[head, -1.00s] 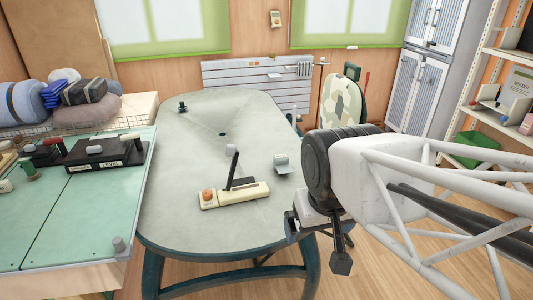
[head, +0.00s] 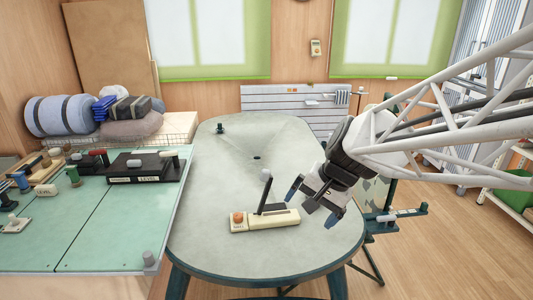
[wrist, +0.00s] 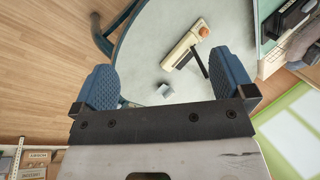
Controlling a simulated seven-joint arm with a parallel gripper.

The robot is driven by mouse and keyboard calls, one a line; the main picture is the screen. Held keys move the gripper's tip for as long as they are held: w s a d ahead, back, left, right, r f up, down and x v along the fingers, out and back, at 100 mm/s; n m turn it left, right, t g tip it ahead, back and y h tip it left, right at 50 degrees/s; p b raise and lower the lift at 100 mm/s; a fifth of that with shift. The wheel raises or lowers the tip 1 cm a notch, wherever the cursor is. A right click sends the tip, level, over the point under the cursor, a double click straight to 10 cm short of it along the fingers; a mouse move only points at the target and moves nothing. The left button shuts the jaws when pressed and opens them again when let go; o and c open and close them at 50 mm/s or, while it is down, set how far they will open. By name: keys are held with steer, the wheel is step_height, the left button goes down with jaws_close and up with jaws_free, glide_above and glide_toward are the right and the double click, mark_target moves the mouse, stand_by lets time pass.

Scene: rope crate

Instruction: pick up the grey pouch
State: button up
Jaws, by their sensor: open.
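My gripper (head: 314,203) is open above the right part of the table, its two blue fingers (wrist: 101,88) wide apart with nothing between them. A larger soft grey-mauve bag (head: 132,130) lies in the wire basket at the back left.
A cream base with an orange knob and dark lever (head: 265,221) stands on the grey oval table (head: 215,165), left of my gripper. A green bench (head: 110,225) with tools is at the left. The table's far part is mostly clear.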

steer(key=w+d+f+m+t+y, duration=0.1)
steer(key=w+d+f+m, duration=0.2)
steer(key=w, duration=0.7)
steer(key=w+f+m+t+y, duration=0.2)
steer(key=w+f+m, duration=0.25)
steer(key=w, duration=0.65)
steer(key=w+d+f+m+t+y, duration=0.15)
steer(key=w+m, duration=0.35)
steer(key=w, duration=0.5)
steer(key=w+d+f+m+t+h, duration=0.1)
steer(key=w+d+f+m, duration=0.3)
steer(key=w+d+f, duration=0.1)
steer(key=w+d+f+m+t+h, duration=0.1)
steer(key=w+d+f+m, duration=0.3)
steer(key=f, duration=0.6)
steer(key=w+d+f+m+t+h, duration=0.1)
steer(key=w+d+f+m+t, duration=0.2)
steer(key=w+d+f+m, duration=0.2)
steer(key=shift+w+d+f+t+h, duration=0.1)
steer(key=shift+w+d+f, duration=0.35)
steer(key=shift+w, duration=0.3)
steer(key=shift+w+d+f+t+h, duration=0.1)
steer(key=shift+w+d+f, duration=0.4)
steer(key=shift+w, duration=0.3)
steer(key=shift+w+d+f+t+h, duration=0.1)
steer(key=shift+w+d+f, duration=0.35)
steer(key=shift+w, duration=0.3)
steer(key=shift+a, duration=0.1)
steer(key=shift+x, duration=1.25)
steer(key=shift+f, duration=0.1)
